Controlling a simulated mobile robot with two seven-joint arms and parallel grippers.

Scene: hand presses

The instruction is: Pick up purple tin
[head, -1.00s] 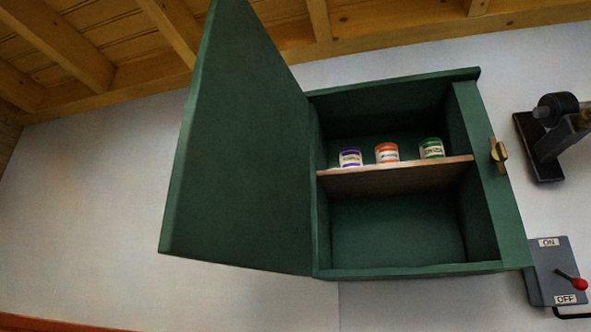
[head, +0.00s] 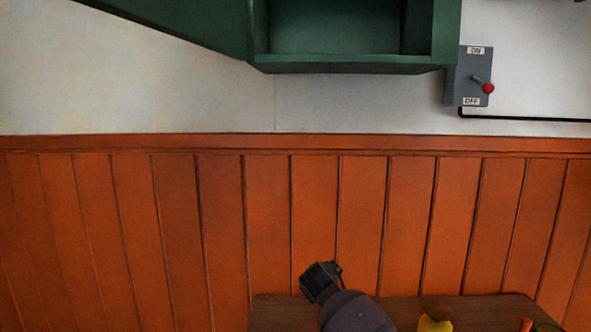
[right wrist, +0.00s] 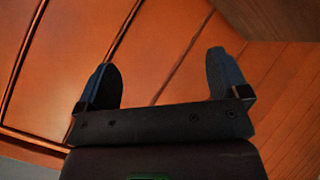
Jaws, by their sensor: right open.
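The purple tin is not in view now; the upper part of the green cabinet (head: 330,67), where its shelf is, lies above the head view's top edge. Only the cabinet's empty lower compartment and part of its open door (head: 190,18) show. My right gripper (head: 320,281) is low in the head view, well below the cabinet, in front of the orange panelling. In the right wrist view my right gripper (right wrist: 163,66) is open, with nothing between its fingers. My left gripper is not in view.
A grey ON/OFF switch box (head: 468,76) with a red-knobbed lever hangs right of the cabinet. A wooden table (head: 390,306) is at the bottom, with a yellow object (head: 434,324) and an orange object (head: 526,325). The orange panelled wall (head: 265,220) between is bare.

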